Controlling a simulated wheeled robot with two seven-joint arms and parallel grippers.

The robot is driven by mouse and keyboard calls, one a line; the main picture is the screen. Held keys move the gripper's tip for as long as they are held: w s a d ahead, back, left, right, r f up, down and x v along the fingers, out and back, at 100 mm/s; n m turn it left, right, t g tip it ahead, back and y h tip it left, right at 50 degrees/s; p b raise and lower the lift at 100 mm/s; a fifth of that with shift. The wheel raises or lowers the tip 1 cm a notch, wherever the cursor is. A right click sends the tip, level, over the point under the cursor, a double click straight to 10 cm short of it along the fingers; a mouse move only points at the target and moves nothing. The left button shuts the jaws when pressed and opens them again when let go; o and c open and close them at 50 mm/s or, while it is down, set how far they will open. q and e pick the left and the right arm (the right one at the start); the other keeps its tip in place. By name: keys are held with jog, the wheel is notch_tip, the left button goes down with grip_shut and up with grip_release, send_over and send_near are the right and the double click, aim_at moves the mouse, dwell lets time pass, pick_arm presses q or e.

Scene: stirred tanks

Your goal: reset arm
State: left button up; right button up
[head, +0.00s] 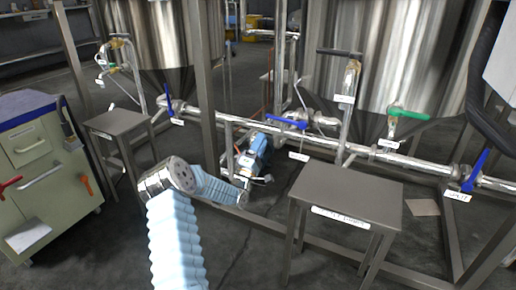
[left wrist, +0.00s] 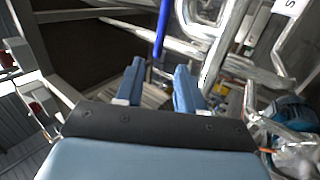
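My left arm rises from the bottom of the head view in a light-blue sleeve, bends at a metal joint and reaches right, low in front of the pipes. In the left wrist view my left gripper (left wrist: 160,68) shows two blue fingers spread apart, with nothing between them. My right gripper is not in view.
Two steel tanks (head: 370,50) stand behind a horizontal pipe (head: 340,146) with blue and green (head: 408,114) valve handles. A grey table (head: 346,192) stands at right, a smaller table (head: 118,121) at left beside a drawer cabinet (head: 40,165). Bare floor shows between the tables.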

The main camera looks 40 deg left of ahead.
pick_arm(q)
jog(key=shift+v, duration=1.25)
